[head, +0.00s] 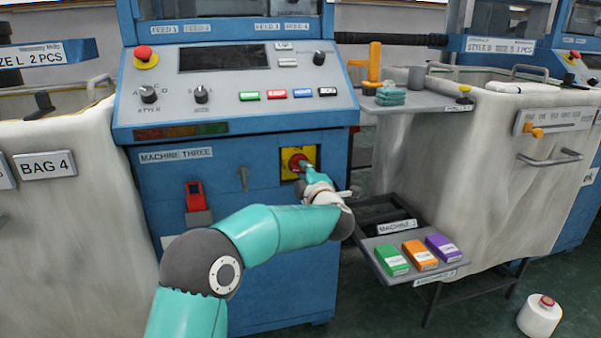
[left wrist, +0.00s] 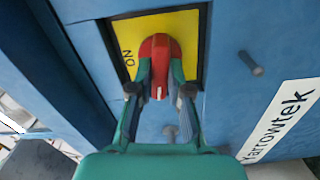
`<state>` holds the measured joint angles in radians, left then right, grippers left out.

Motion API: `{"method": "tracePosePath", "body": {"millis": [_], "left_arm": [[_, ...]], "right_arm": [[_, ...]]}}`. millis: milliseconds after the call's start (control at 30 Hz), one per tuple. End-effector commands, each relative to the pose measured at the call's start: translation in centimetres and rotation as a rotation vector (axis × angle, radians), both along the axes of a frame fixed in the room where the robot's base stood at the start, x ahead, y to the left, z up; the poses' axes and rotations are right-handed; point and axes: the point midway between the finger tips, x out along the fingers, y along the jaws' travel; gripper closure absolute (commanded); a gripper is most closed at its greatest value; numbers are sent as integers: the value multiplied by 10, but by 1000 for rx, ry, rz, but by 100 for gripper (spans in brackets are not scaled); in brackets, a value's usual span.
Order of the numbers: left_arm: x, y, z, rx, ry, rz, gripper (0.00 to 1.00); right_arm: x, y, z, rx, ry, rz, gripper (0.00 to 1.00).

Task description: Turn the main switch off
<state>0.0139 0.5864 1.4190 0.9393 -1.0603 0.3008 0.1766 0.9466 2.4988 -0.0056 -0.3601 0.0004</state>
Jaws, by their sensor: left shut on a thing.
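The main switch is a red rotary knob (head: 294,162) on a yellow plate (head: 284,153), set in the blue front of the machine labelled MACHINE THREE. My left gripper (head: 307,170) reaches it from the lower right in the head view. In the left wrist view the fingers of my left gripper (left wrist: 160,91) are shut on the sides of the red knob (left wrist: 160,50). The word ON shows on the left of the yellow plate (left wrist: 186,22). A white mark on the knob's near end points down the picture, between the fingers. My right gripper is not in view.
Above is a control panel with a red button (head: 143,53), knobs and coloured keys. A red device (head: 194,195) sits on the machine front to the left. A shelf with coloured boxes (head: 421,255) stands right of my arm. A small stud (left wrist: 251,63) sticks out beside the switch.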

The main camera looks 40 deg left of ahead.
Motion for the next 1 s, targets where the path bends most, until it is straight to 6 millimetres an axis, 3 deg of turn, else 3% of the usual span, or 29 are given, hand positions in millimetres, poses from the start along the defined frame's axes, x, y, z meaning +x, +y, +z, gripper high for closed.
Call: {"method": "tracePosePath", "body": {"millis": [400, 767, 800, 833, 1000], "left_arm": [[-2, 3, -5, -83, -89, 11, 100], [-2, 3, -4, -98, -105, 11, 100], [-2, 3, -4, -98, -105, 10, 78], [-2, 4, -4, -98, -105, 10, 73], [-1, 2, -3, -96, -106, 7, 71]], "right_arm": [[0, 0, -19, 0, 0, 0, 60], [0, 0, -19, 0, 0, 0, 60], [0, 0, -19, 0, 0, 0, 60], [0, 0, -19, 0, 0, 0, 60], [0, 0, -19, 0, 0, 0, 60]]}}
